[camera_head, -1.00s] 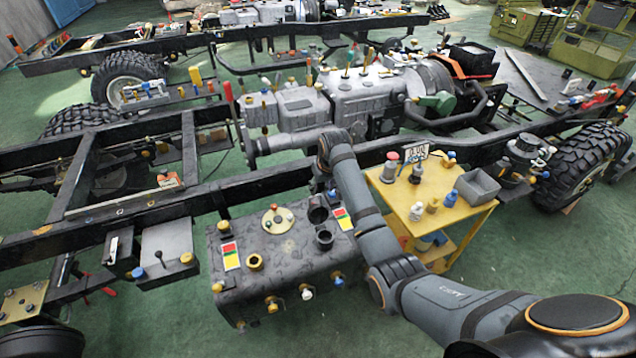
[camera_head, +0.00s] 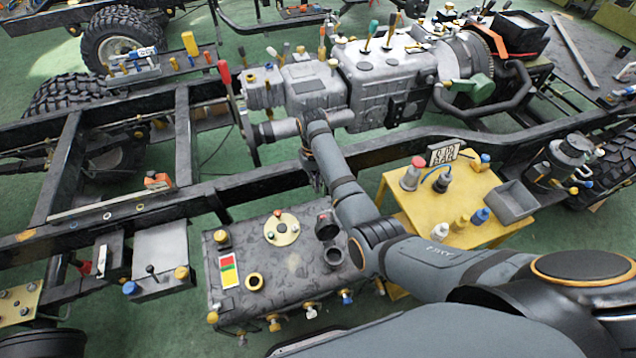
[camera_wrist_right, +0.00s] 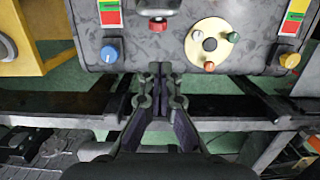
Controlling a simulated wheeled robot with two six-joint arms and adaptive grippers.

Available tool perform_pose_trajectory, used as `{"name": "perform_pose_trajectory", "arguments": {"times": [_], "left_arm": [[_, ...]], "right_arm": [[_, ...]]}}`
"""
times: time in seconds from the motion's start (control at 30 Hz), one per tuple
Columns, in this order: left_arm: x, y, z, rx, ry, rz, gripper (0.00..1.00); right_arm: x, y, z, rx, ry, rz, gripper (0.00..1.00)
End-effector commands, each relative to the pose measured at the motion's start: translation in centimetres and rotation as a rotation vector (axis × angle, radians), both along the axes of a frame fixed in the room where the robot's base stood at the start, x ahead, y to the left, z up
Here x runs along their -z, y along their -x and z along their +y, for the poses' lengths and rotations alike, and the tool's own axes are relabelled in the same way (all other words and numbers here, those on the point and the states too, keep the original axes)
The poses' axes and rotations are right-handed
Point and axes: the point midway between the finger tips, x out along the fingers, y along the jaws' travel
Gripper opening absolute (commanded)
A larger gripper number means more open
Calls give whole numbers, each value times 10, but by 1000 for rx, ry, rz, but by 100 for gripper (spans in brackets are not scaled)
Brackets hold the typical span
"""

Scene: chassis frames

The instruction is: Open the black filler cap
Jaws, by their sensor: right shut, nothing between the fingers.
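The dark grey tank (camera_head: 225,300) lies below the chassis rail in the head view. On its top, left of my right forearm, a round black filler neck (camera_head: 333,256) shows a dark mouth. The black filler cap (camera_head: 325,223) stands tilted up at its far side, apart from the mouth. My right gripper (camera_head: 314,180) hangs by the rail beyond the cap, partly hidden by its own arm. In the right wrist view its fingers (camera_wrist_right: 160,70) are shut and empty, near the tank's edge. Black filler parts (camera_wrist_right: 156,6) with a red piece show beyond them. My left gripper is out of view.
The black chassis rail (camera_head: 240,188) runs close behind the tank. A yellow cart (camera_head: 400,210) with bottles stands right of it. Green floor shows in front.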

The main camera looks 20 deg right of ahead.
Motion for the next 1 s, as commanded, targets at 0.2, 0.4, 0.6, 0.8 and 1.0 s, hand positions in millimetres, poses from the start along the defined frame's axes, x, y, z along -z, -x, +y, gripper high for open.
{"name": "perform_pose_trajectory", "arguments": {"times": [0.2,0.4,0.6,0.8,1.0], "left_arm": [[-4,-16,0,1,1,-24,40],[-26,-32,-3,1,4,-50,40],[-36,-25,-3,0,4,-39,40],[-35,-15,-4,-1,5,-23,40],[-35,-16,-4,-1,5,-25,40]], "right_arm": [[49,7,-1,0,0,4,0],[56,24,-1,1,-1,0,0],[51,41,-2,0,0,-2,0],[52,45,-2,0,0,-1,0],[52,44,-2,0,0,-2,0]]}}
